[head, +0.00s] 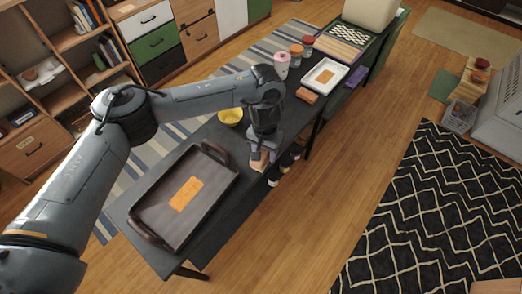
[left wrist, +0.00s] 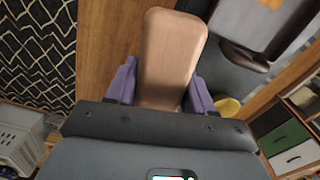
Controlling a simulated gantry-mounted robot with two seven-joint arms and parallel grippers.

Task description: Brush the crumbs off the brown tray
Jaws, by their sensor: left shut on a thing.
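The brown tray (head: 158,212) lies on the near end of the dark table, with a raised handle at each end. A flat orange patch (head: 186,193) lies in its middle; I cannot make out single crumbs. My left gripper (head: 260,154) is beyond the tray's far right corner, near the table's right edge. It is shut on a light-brown wooden piece (left wrist: 170,55), which looks like a brush handle or block. No bristles show. In the left wrist view the piece stands between the purple fingers, and part of the tray (left wrist: 240,58) shows at upper right. My right gripper is not in view.
A yellow bowl (head: 230,117) stands on the table left of my gripper. Several small dark jars (head: 284,168) are close at its right. Farther back are an orange-brown block (head: 307,96), a white tray (head: 312,79) and several lidded jars (head: 296,54).

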